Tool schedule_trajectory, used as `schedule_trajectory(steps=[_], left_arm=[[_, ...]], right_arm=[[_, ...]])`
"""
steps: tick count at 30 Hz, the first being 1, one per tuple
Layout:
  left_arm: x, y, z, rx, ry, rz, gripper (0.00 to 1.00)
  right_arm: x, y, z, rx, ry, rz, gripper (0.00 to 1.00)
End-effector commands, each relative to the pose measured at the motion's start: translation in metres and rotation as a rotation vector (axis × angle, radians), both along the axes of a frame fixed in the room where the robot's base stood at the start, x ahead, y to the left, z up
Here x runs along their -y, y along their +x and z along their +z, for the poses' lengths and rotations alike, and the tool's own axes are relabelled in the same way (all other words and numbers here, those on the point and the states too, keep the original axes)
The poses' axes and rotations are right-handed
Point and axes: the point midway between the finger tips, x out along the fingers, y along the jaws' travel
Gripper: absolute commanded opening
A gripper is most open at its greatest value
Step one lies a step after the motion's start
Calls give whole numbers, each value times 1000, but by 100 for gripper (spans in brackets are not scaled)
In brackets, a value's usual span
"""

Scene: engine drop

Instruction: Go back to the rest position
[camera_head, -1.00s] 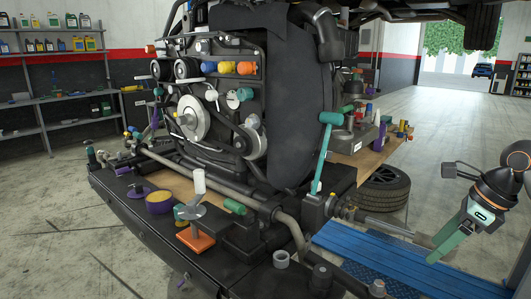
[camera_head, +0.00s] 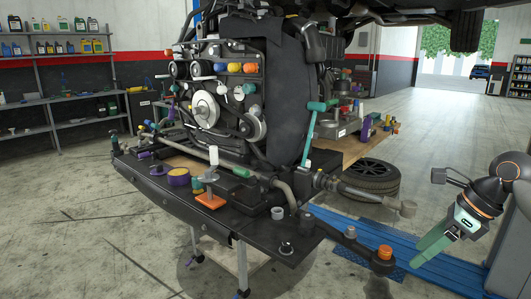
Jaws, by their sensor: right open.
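My right gripper (camera_head: 428,246) is at the right side, with green fingers pointing down and left. I see nothing held in it, and it is apart from the engine and the bench. My left gripper is not in view. The engine (camera_head: 235,105), with pulleys, hoses and coloured caps, stands at the centre on a dark bench (camera_head: 150,192).
A blue ramp (camera_head: 350,235) lies under my right gripper. A tyre (camera_head: 371,182) lies behind the bench. Shelves (camera_head: 75,84) with bottles stand at the left. The grey floor is open at lower left and toward the doorway at the back right.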

Motion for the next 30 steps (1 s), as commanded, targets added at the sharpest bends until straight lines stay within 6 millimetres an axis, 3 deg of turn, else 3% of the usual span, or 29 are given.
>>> schedule_trajectory(steps=[1,7,12,15,19,23,26,30], left_arm=[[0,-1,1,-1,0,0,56],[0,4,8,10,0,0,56],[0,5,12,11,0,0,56],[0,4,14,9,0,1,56],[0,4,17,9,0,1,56],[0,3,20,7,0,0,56],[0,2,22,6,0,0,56],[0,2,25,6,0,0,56]], right_arm=[[-25,0,-14,-14,70,27,70],[-118,-9,-45,-69,423,56,70],[-196,-28,-54,-193,845,-28,70],[-225,-37,-52,-301,1116,-151,70],[-239,-39,-55,-465,1444,-390,70],[-228,-36,-77,-648,1727,-717,70],[-210,-38,-111,-795,1900,-1025,70],[-179,-61,-183,-997,2058,-1528,70]])
